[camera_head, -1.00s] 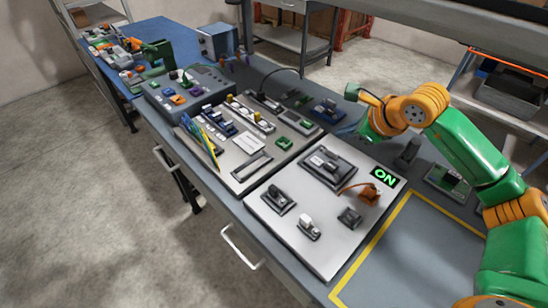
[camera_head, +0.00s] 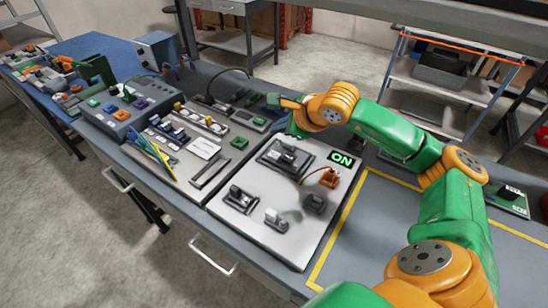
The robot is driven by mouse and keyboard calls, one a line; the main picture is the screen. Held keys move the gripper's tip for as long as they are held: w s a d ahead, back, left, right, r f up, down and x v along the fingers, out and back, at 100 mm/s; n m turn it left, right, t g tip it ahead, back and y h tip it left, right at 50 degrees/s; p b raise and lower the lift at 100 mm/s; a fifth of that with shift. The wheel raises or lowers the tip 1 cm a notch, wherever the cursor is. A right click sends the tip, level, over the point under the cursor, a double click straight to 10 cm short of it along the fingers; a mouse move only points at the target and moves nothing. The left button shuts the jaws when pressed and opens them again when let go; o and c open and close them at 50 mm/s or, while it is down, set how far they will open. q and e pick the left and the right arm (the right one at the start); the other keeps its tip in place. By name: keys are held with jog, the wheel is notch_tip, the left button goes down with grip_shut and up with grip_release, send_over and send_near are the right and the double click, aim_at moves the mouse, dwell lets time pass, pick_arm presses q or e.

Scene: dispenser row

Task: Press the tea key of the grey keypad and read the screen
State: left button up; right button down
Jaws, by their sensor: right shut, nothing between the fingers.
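A grey box with coloured keys (camera_head: 127,107), which looks like the grey keypad, stands on the bench at the left. Its keys are green, blue, orange and purple; their labels are too small to read, so I cannot tell which is tea. A lit green "ON" display (camera_head: 341,158) sits on the white panel's far right corner; I cannot tell whether it is the keypad's screen. My right gripper (camera_head: 275,101) is shut and empty, above the bench behind the white panel, well right of the grey box. My left gripper is out of view.
The white panel (camera_head: 262,232) carries several dark and white fittings and an orange part (camera_head: 329,179). A yellow-outlined area (camera_head: 400,240) at right is partly covered by my right arm.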

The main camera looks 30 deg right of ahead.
aim_at(278, 156)
notch_tip(278, 156, down, 6)
jog(key=b, duration=0.4)
jog(key=shift+r, duration=0.1)
dwell(1.6)
jog(key=shift+f+b, duration=0.55)
jog(key=shift+b, duration=0.2)
jog(key=shift+f+b, duration=0.5)
jog(key=shift+b, duration=0.1)
dwell(0.3)
jog(key=shift+r, duration=0.1)
jog(key=shift+r+p, duration=0.6)
jog(key=shift+r, duration=0.25)
jog(key=shift+r+p, duration=1.9)
jog(key=shift+r, duration=0.6)
